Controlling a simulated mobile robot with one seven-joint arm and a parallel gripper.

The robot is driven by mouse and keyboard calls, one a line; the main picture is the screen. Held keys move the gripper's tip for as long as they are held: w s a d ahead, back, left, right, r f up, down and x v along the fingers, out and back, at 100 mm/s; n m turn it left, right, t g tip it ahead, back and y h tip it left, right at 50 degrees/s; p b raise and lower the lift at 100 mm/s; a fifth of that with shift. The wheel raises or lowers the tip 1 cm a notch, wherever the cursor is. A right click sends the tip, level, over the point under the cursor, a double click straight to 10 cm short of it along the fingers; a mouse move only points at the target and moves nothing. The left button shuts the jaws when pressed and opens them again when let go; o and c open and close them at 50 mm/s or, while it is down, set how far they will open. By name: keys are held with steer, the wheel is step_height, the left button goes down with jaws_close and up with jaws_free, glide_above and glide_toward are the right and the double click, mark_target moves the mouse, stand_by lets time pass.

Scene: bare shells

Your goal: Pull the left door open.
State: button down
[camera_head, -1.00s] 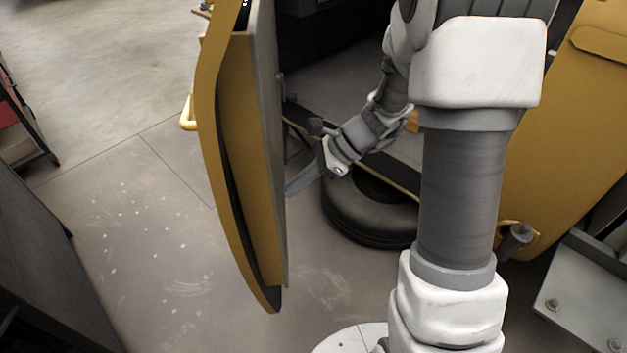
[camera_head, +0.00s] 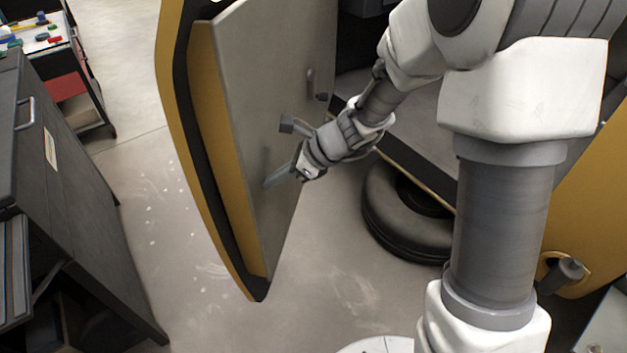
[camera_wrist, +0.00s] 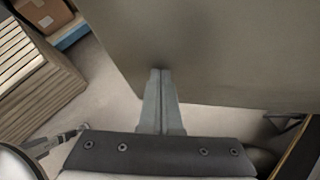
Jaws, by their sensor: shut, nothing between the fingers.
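The left door (camera_head: 265,110) is a yellow panel with a flat grey inner face, standing swung out from the yellow body. It also fills the upper part of the wrist view (camera_wrist: 220,50). My gripper (camera_head: 272,183) is shut and empty, its fingertips at the lower inner face of the door. In the wrist view my gripper's closed fingers (camera_wrist: 160,75) point at the grey panel and overlap its lower part; I cannot tell for certain whether they touch. A small grey latch part (camera_head: 290,125) sticks out from the inner face above my gripper.
A dark cabinet (camera_head: 70,180) stands at the left, with clear floor (camera_head: 160,230) between it and the door. A cart with small items (camera_head: 50,45) is behind it. A black tyre (camera_head: 405,215) lies right of my gripper. In the wrist view, a slatted wooden stack (camera_wrist: 30,80) is at left.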

steer(key=w+a, duration=0.1)
steer(key=a, duration=1)
steer(key=shift+w+a+p, duration=0.3)
steer(key=shift+w+p, duration=0.1)
steer(key=shift+d, duration=0.1)
